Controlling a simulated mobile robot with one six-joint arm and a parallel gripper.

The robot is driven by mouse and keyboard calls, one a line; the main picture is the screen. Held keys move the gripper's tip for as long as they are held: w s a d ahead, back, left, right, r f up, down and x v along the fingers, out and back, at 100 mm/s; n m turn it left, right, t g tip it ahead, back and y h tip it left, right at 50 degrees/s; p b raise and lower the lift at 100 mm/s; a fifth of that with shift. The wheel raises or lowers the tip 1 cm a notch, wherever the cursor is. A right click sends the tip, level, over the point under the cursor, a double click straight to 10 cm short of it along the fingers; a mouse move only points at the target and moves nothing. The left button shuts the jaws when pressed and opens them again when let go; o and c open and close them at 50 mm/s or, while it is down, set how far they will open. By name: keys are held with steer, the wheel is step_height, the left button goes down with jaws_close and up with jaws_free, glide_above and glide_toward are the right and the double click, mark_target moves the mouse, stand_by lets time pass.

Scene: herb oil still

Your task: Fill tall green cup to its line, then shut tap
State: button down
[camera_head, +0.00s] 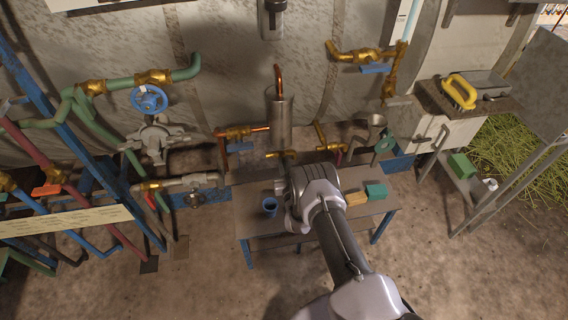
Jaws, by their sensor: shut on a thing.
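My gripper (292,190) is over the small worktable (262,236), seen from behind, and my wrist covers its fingertips. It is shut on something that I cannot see. A brass tap or spout (281,154) shows just beyond the gripper, below the metal still vessel (280,116) with its copper pipe. I cannot tell whether the gripper touches it. No tall green cup can be made out; my arm hides part of the tabletop. Liquid, a fill line and the tap's state are not visible.
A blue cup (270,205) stands left of my gripper. Brass valves (240,133) and (328,143) flank the vessel. Pipes with a blue handwheel (149,99) fill the left.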

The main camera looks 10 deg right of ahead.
steer(key=n, duration=0.4)
steer(key=shift+a+f, duration=0.15)
steer(key=shift+a, duration=0.15)
steer(key=shift+a+f+n+b, duration=0.15)
steer(key=shift+n+b, duration=0.15)
steer(key=shift+n, duration=0.85)
steer(key=shift+a+n+b, duration=0.1)
steer(key=shift+n+b, duration=0.15)
steer(key=shift+n, duration=0.9)
steer(key=c, duration=1.5)
jaws_free()
steer(key=shift+o, duration=0.2)
steer(key=shift+s, duration=0.1)
